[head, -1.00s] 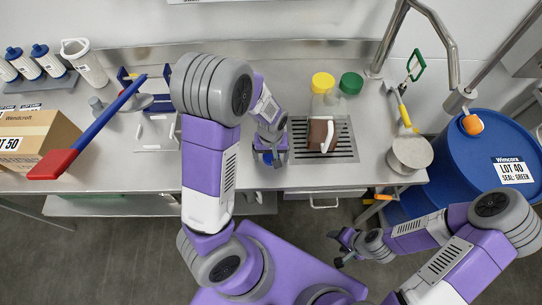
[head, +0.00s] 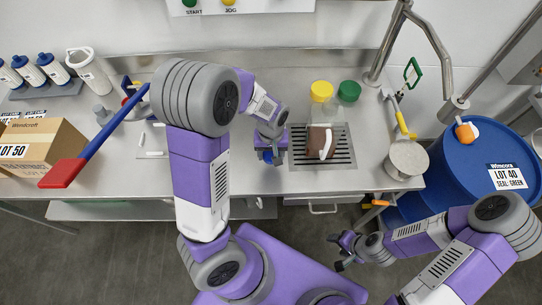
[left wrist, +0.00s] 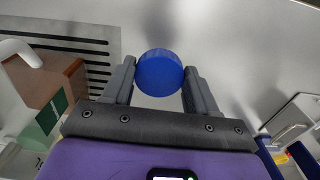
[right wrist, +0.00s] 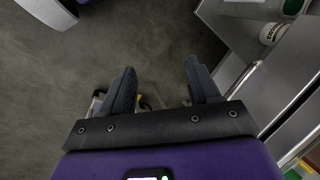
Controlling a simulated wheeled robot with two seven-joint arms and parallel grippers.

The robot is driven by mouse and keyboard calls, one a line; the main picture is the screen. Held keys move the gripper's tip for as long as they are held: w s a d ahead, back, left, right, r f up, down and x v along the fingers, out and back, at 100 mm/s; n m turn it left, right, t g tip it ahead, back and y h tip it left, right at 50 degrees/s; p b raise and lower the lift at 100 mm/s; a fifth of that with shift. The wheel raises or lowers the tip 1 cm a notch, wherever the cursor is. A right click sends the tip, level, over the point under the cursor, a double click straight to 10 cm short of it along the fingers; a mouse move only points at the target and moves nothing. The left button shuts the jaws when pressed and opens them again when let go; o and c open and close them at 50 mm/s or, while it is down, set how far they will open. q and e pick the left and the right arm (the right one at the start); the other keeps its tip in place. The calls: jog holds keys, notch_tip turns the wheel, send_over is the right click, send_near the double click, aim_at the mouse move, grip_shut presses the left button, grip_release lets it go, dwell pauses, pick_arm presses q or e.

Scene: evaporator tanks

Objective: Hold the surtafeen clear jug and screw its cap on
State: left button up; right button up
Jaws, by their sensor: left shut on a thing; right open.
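My left gripper (head: 270,150) is over the counter, left of the drain grate. In the left wrist view its fingers (left wrist: 160,82) are shut on a round blue cap (left wrist: 159,72); the cap also shows in the head view (head: 267,157). A pale, see-through jug (head: 326,110) seems to stand behind a brown jug, largely hidden; I cannot read its name or see its mouth. My right gripper (head: 345,250) is open and empty, low in front of the counter; the right wrist view shows floor between its fingers (right wrist: 160,88).
The brown jug (head: 316,138) with a white handle stands on the drain grate (head: 344,150). Yellow (head: 321,90) and green (head: 349,91) round tops are behind it. A carton (head: 65,148) and a red-and-blue lever (head: 98,146) are left; a blue drum (head: 470,180) is right.

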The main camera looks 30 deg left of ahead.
aim_at(271, 155)
pick_arm(q)
notch_tip(271, 155, up, 4)
jog(key=shift+r+p, duration=0.1)
jog(key=shift+p, duration=0.45)
jog(key=w+d+f+m, duration=0.3)
jog(key=d+m, duration=0.2)
jog(key=m, duration=0.1)
jog(key=shift+w+f, duration=0.1)
